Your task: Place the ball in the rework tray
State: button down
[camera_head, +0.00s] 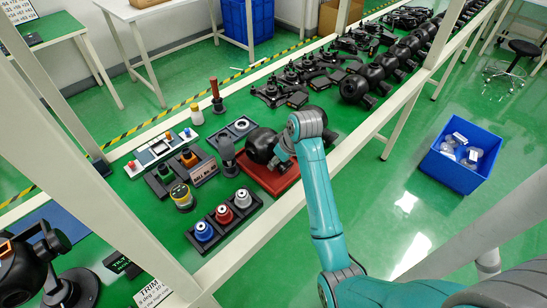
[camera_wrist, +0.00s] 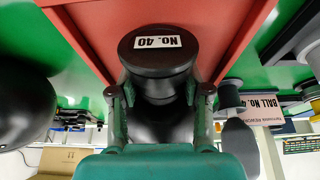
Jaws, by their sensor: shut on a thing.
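The ball (camera_head: 260,146) is black and round, with a flat dark end labelled "No. 40" that shows in the wrist view (camera_wrist: 165,42). My gripper (camera_head: 283,154) is shut on it; in the wrist view the two fingers (camera_wrist: 160,98) press its narrower neck from both sides. The red rework tray (camera_head: 283,182) lies on the green bench beneath the ball in the head view. Its red surface also shows behind the ball in the wrist view (camera_wrist: 82,42). Whether the ball touches the tray I cannot tell.
A card reading "BALL No. 40" (camera_head: 203,172) stands left of the tray. A dark upright tool (camera_head: 228,157) is close beside it. A rack with blue, red and white knobs (camera_head: 223,216) is in front. Rows of black gimbal units (camera_head: 357,88) fill the bench behind.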

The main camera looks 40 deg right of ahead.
jog(key=shift+f, duration=0.1)
jog(key=c, duration=0.5)
grip_release()
jog(key=shift+f, duration=0.1)
